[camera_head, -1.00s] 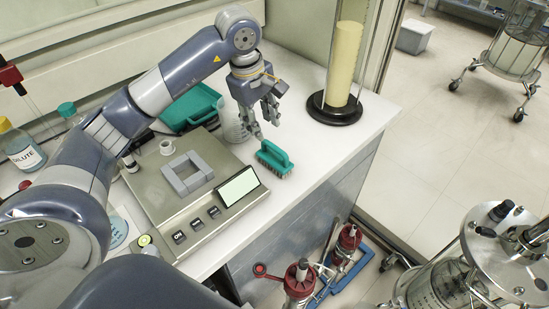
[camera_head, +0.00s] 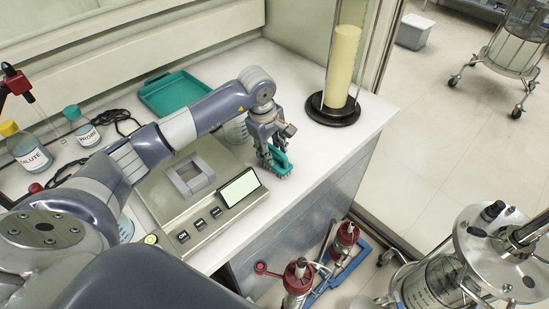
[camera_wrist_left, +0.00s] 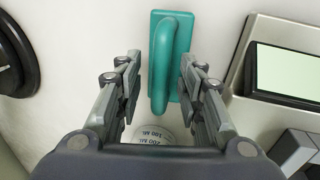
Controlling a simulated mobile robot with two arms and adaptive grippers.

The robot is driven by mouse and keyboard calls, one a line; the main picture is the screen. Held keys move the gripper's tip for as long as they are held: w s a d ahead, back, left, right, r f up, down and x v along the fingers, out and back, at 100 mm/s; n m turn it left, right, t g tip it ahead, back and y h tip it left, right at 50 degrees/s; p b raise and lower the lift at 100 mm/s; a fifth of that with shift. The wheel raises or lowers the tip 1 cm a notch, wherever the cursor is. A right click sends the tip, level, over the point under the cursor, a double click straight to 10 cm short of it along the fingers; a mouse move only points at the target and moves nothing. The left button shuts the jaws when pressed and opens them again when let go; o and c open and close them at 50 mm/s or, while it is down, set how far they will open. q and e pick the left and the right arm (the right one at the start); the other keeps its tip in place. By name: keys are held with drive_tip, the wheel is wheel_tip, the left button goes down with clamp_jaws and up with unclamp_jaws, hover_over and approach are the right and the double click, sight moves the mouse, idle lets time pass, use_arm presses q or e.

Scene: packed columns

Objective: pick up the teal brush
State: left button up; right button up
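The teal brush (camera_head: 282,161) stands on the white bench near its front edge, to the right of the scale. My left gripper (camera_head: 273,163) is lowered over it and partly hides it in the head view. In the left wrist view the brush (camera_wrist_left: 171,55) lies between the two fingers of my left gripper (camera_wrist_left: 161,65). The fingers are spread, one on each side of its handle. A narrow gap shows on the left side; the right finger is very close to the brush, and I cannot tell if it touches. My right gripper is not in view.
A scale (camera_head: 205,231) with a grey square frame (camera_head: 187,176) is beside the brush. A glass beaker (camera_head: 236,131) is behind the gripper. A tall column (camera_head: 341,70) of yellow material on a black base stands at the back right. A teal tray (camera_head: 176,93) lies farther back.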

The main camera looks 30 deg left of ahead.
use_arm(q)
clamp_jaws()
drive_tip(key=shift+w+r, duration=0.1)
drive_tip(key=shift+r, duration=0.3)
wheel_tip(320, 180, up, 8)
drive_tip(key=b, duration=0.3)
drive_tip(key=shift+r, duration=0.65)
drive_tip(key=c, duration=0.7)
unclamp_jaws()
drive_tip(key=shift+c, duration=0.2)
drive_tip(key=shift+a, duration=0.1)
clamp_jaws()
